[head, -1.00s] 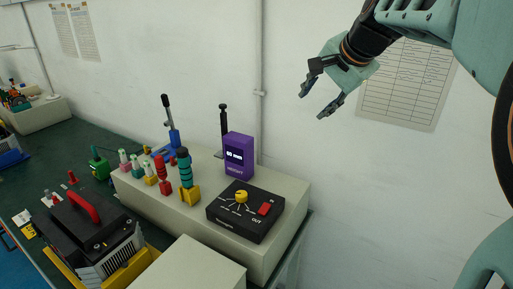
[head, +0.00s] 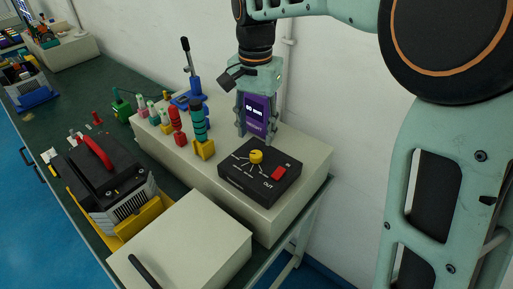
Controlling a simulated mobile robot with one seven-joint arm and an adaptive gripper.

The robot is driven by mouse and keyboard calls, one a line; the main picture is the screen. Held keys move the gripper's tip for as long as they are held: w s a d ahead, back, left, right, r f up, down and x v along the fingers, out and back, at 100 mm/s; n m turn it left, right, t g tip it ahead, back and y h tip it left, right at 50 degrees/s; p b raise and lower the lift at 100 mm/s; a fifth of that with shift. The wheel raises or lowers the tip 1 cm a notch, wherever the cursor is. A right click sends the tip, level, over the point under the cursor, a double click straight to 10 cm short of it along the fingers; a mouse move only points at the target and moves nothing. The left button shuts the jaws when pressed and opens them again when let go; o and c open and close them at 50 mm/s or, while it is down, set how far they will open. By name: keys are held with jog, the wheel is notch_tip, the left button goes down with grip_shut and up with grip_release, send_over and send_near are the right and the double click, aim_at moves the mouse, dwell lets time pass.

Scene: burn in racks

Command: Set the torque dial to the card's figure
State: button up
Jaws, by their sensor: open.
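A black control box (head: 262,181) with a yellow knob (head: 256,157) sits on the pale raised bench top. White marks fan out around the knob, and their figures are too small to read. A purple unit (head: 257,117) with a small lit display stands behind the box; its text is not clearly legible. My gripper (head: 256,136) points down, open, with one finger on each side of the purple unit in the picture. I cannot tell whether the fingers touch it. The knob is clear of the gripper. I cannot make out which item is the card.
A red switch (head: 278,174) is on the black box. Upright coloured tools, including a teal-banded one (head: 199,125) and a red one (head: 177,128), stand to the left.

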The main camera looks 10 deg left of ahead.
aim_at(256, 153)
notch_tip(256, 153, down, 7)
jog(key=shift+r, duration=0.1)
dwell(0.3)
grip_shut()
